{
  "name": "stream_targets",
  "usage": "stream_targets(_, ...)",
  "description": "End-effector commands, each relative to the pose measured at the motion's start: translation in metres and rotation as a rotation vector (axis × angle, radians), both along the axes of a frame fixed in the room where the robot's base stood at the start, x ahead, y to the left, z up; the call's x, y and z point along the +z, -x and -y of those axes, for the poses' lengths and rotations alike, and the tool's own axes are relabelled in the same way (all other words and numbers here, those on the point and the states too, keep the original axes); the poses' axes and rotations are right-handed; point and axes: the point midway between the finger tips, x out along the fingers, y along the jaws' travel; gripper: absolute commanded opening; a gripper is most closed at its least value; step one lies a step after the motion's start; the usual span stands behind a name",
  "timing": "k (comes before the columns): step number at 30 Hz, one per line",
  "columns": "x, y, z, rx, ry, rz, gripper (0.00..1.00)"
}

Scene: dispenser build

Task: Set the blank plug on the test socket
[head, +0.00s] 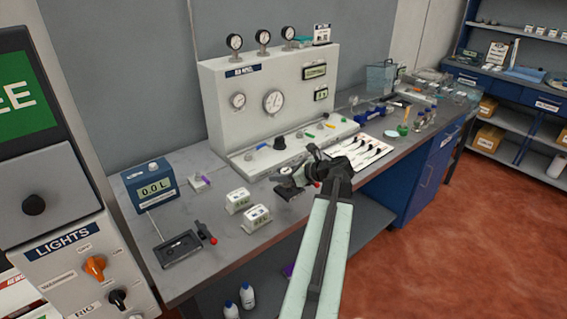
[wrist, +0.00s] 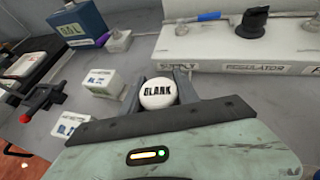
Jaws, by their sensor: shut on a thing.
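The blank plug (wrist: 158,94) is a round white cap marked BLANK. In the wrist view it sits between the fingers of my gripper (wrist: 160,88), which is shut on it above the grey bench. I cannot tell for sure which fitting is the test socket. A small pale block with a purple part (head: 201,182) stands near the blue meter; it also shows in the wrist view (wrist: 118,38).
The blue meter (head: 150,188) stands at the back left. Two white labelled boxes (head: 238,201) (head: 256,218) stand left of my gripper. A dark tray (head: 180,250) and a red-tipped tool (head: 206,233) lie at the front left. The panel (head: 270,95) rises behind.

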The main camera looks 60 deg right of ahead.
Motion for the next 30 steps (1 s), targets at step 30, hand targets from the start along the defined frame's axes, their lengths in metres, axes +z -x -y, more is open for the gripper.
stream_targets(30, -0.043, -0.005, 0.031, -0.128, -0.001, 0.005, 0.0)
